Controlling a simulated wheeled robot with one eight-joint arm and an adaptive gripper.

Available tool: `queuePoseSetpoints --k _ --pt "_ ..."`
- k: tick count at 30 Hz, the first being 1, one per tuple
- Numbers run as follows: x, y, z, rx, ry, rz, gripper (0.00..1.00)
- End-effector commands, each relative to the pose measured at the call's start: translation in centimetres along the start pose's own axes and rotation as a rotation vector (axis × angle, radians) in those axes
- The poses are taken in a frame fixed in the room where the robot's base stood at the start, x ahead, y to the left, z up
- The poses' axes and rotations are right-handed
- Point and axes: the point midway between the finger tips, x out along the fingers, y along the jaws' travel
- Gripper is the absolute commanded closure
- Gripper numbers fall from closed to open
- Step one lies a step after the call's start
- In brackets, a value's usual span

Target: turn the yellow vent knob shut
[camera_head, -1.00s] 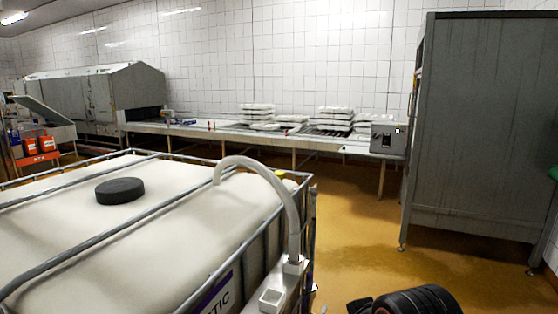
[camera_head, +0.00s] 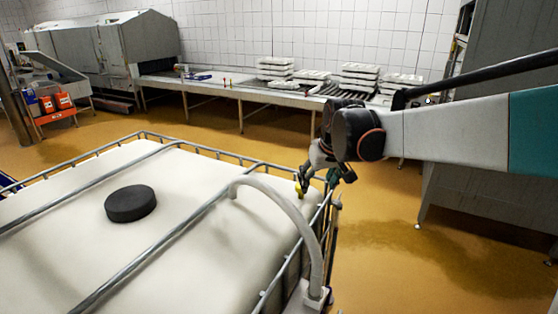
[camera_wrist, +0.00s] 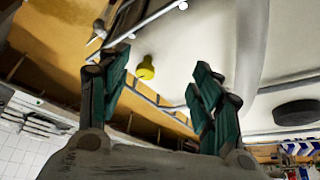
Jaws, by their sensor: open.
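The yellow vent knob (camera_head: 299,187) is on the top of the white caged tank (camera_head: 200,183), near its far right corner. It also shows in the wrist view (camera_wrist: 146,70), small and between my fingers in the picture, beyond their tips. My gripper (camera_head: 320,181) is over that corner of the tank, partly hidden by my wrist in the head view. In the wrist view my gripper (camera_wrist: 160,64) has its two green fingers spread wide with nothing held. Contact with the knob is not visible.
Grey cage bars (camera_head: 120,258) cross the tank top, and a thick pale hose (camera_head: 304,222) curves close to the knob. A black lid (camera_head: 131,203) is further left. A conveyor table (camera_head: 225,88) with stacked white moulds stands behind. Yellow floor lies open between.

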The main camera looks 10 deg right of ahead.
Motion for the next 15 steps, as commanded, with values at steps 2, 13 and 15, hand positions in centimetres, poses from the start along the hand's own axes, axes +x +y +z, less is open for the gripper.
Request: queuePoseSetpoints --k 2,13,15 --pt "0.0 0.5 -3.3 -0.008 -0.013 -0.005 0.41" --pt "4.0 1.6 -10.0 -0.037 -0.058 -0.026 0.41" --pt "4.5 1.7 -10.3 -0.039 -0.06 -0.027 0.41"
